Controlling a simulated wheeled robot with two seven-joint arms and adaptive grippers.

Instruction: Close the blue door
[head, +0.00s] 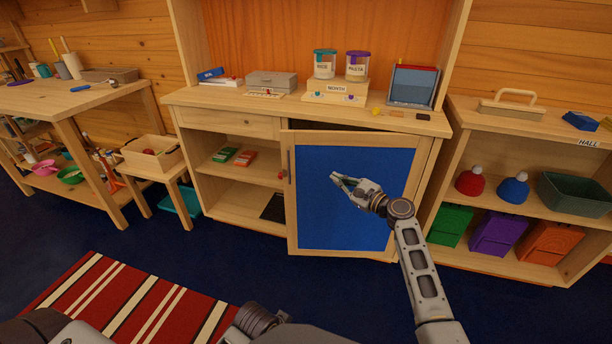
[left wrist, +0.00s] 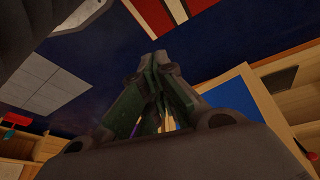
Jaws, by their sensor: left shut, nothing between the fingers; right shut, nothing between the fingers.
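The blue door (head: 345,225) is a blue panel in a pale wood frame, on the right side of the wooden cabinet (head: 215,200). It stands ajar, with its handle edge on the left out from the cabinet and a dark gap above its top. A small handle (head: 286,175) sits on that edge. My right gripper (head: 338,180) is shut and empty in front of the blue panel; I cannot tell whether it touches. My left gripper (left wrist: 155,62) is shut and empty in the left wrist view, where a blue panel with a wood edge (left wrist: 235,95) also shows.
The cabinet top holds jars (head: 340,64), a grey box (head: 271,82) and a file holder (head: 412,85). A shelf unit (head: 530,125) stands close on the right, and a small stool with a crate (head: 153,153) on the left. A striped rug (head: 130,300) lies on the open floor.

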